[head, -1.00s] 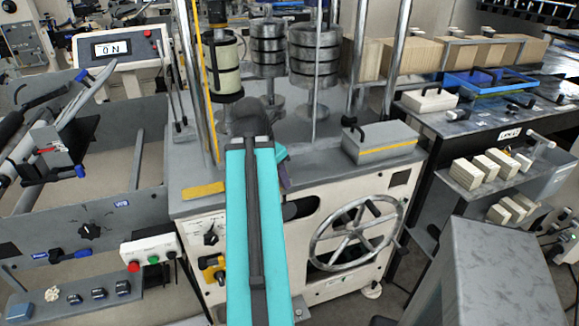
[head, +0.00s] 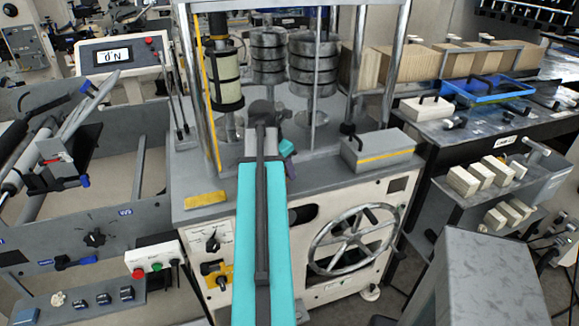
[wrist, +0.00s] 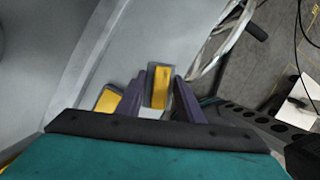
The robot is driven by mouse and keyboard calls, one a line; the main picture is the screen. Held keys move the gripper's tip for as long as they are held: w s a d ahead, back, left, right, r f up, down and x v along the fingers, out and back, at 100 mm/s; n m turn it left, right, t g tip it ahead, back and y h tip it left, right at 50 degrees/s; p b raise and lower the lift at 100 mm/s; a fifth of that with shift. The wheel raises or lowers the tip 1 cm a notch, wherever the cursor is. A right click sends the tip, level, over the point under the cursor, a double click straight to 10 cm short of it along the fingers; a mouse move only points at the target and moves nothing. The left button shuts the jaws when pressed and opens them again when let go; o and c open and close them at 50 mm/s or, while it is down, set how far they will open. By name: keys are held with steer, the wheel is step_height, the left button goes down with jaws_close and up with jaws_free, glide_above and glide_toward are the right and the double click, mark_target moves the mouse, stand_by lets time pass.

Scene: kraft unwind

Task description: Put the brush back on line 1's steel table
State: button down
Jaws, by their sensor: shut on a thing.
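My gripper (wrist: 160,98) shows as two purple fingers in the wrist view. Between them is a yellow block with grey edges (wrist: 160,88), which I take to be the brush; its far side and bristles cannot be made out. In the head view my teal arm hides most of the gripper (head: 288,160) and what it holds. The gripper is over the front of the grey-topped white machine (head: 330,180). A dark steel-topped table (head: 455,128) stands at the right with a small label (head: 506,140), too small to read surely.
A yellow pad (head: 205,199) lies on the machine's front left edge. A grey block with a yellow stripe (head: 378,148) sits on its right. The handwheel (head: 358,240) is in front. The right table holds a blue tray (head: 485,90) and a white block (head: 428,107). A grey box (head: 490,280) stands nearer.

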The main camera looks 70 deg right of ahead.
steer(key=shift+w+d+f+p, duration=0.2)
steer(key=shift+d+p, duration=0.1)
steer(key=shift+d, duration=0.85)
steer(key=shift+w+d+f+p, duration=0.15)
steer(key=shift+d+p, duration=0.1)
steer(key=shift+d, duration=0.85)
steer(key=shift+r, duration=0.1)
steer(key=shift+d, duration=0.1)
steer(key=shift+w+d, duration=0.1)
steer(key=shift+d, duration=0.45)
steer(key=shift+f+p, duration=1)
steer(key=shift+f, duration=0.8)
steer(key=shift+f, duration=0.1)
steer(key=c, duration=1.2)
jaws_free()
steer(key=shift+r, duration=0.2)
